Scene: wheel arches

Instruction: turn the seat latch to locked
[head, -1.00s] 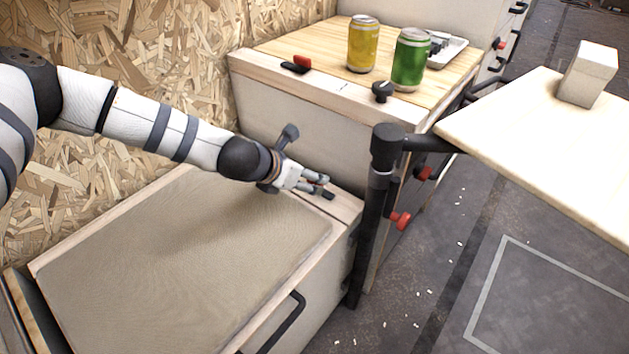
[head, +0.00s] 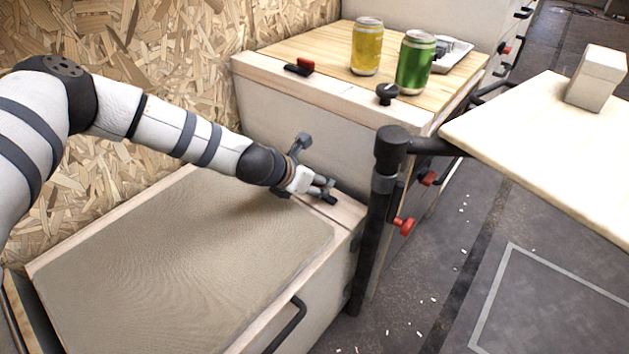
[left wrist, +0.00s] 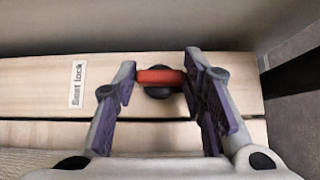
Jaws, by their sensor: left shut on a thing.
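The seat latch is a red bar on a round black base (left wrist: 160,80). It sits on the wooden strip behind the seat cushion, right of a "Seat lock" label (left wrist: 77,84). In the left wrist view the bar lies crosswise, its ends between the two fingers of my left gripper (left wrist: 160,95). My left gripper is shut on the latch, one finger at each end. In the head view my left gripper (head: 323,190) is low over the strip at the cushion's far right corner, and its fingers hide the latch. My right gripper is not in view.
A beige seat cushion (head: 190,265) lies below my left arm. A black post (head: 378,215) stands right of the gripper. Behind is a wooden counter with a yellow can (head: 366,47), a green can (head: 414,62) and a black knob (head: 387,93). A table (head: 540,130) is at right.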

